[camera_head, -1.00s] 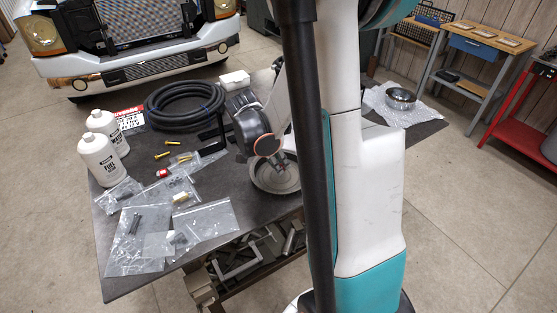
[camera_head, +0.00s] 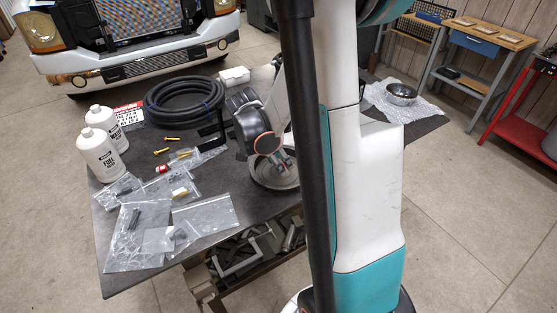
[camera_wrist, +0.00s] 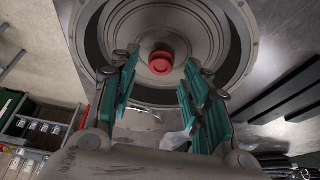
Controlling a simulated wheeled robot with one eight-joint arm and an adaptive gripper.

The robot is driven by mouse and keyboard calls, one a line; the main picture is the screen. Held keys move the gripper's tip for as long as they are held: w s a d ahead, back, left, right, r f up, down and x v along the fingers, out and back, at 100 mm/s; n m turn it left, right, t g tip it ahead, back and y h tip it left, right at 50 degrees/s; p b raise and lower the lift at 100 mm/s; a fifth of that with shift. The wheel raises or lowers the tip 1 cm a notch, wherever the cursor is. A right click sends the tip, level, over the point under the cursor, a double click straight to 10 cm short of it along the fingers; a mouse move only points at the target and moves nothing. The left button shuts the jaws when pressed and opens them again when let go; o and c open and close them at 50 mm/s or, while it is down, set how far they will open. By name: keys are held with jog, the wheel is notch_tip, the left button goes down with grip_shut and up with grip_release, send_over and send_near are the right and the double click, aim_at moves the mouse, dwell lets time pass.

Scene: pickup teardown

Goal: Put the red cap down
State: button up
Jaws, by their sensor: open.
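The red cap (camera_wrist: 160,62) shows in the wrist view, in the middle of a round grey metal dish (camera_wrist: 107,40). My gripper (camera_wrist: 158,72) is open, with its teal fingers spread to either side below the cap in the picture and a clear gap around it. No finger visibly touches the cap. In the head view the dish (camera_head: 268,182) stands near the front edge of the dark table, and my gripper (camera_head: 283,160) is over it. The cap cannot be made out in the dish there.
The dark table (camera_head: 225,180) holds a coiled black hose (camera_head: 185,103), white bottles (camera_head: 100,155), clear plastic bags (camera_head: 205,215) and brass bolts left of the dish. A small red and white item (camera_head: 162,170) lies near them. A shiny bowl (camera_head: 401,92) sits on the right end.

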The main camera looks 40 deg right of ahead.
notch_tip(320, 180, up, 7)
jog(key=p, duration=0.5)
jog(key=shift+r, duration=0.1)
dwell(0.5)
